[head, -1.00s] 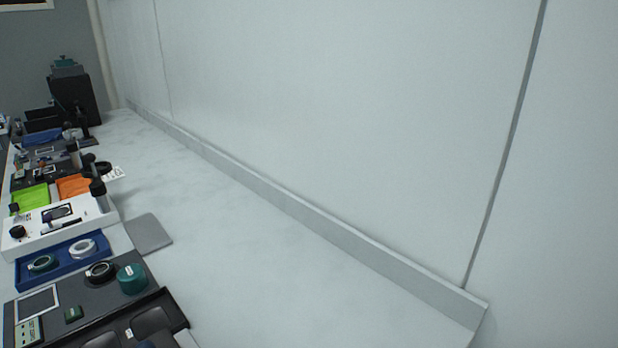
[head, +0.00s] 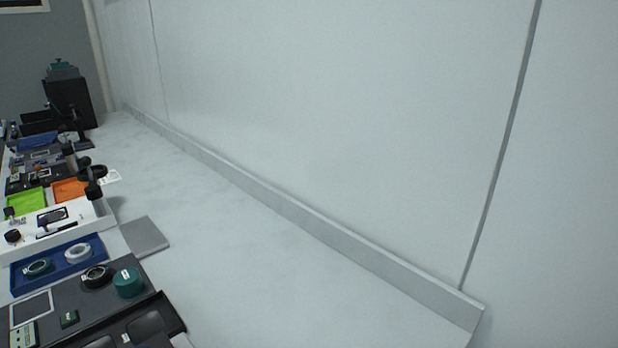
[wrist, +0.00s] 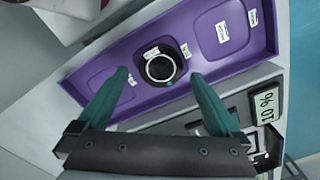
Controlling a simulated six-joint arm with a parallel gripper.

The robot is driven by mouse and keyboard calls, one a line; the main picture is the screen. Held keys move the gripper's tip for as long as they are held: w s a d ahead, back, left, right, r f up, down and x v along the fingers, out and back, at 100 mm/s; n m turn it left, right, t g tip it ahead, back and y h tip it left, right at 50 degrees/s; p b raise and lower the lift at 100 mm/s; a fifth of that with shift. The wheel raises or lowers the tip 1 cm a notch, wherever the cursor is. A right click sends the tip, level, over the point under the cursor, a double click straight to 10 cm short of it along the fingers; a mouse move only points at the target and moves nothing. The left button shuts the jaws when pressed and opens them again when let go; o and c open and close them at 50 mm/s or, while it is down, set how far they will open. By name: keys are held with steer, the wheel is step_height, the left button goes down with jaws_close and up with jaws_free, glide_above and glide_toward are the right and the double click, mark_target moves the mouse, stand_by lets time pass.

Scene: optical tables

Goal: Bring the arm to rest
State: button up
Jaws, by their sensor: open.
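My gripper (wrist: 158,90) shows in the wrist view with its two green fingers spread wide apart. It is open, and nothing is held between the fingers. Beyond the fingertips is a purple tray (wrist: 252,38) with white labels. A dark round piece with a light ring (wrist: 160,68) sits in the tray and appears between the fingers. How far the fingertips are from it is hard to tell. My arm and gripper are not in the head view.
The head view shows a pale bench (head: 230,240) along a wall, mostly clear. At its left stand a blue tray (head: 58,266) with rings, a green tray (head: 25,203), an orange tray (head: 70,190) and a grey pad (head: 144,236). A display (wrist: 266,103) is beside the purple tray.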

step_height(320, 180, up, 10)
step_height(320, 180, down, 12)
steer(key=shift+r, duration=0.2)
step_height(320, 180, up, 3)
steer(key=shift+a+r, duration=0.1)
steer(key=shift+r, duration=0.1)
steer(key=w+d+r, duration=0.7)
steer(key=d+r, duration=0.1)
steer(key=d, duration=0.1)
steer(key=w+a+r, duration=0.1)
steer(key=w+a, duration=0.4)
steer(key=a, duration=0.5)
steer(key=w+a+r, duration=0.1)
steer(key=w+a, duration=0.5)
steer(key=a, duration=0.4)
steer(key=s+a+f, duration=0.4)
steer(key=a, duration=0.1)
steer(key=s+a+f, duration=0.2)
steer(key=a, duration=0.1)
steer(key=f, duration=0.4)
steer(key=shift+s+a+f, duration=0.15)
steer(key=shift+s+a, duration=0.15)
steer(key=shift+a, duration=0.1)
step_height(320, 180, up, 6)
steer(key=shift+f, duration=0.1)
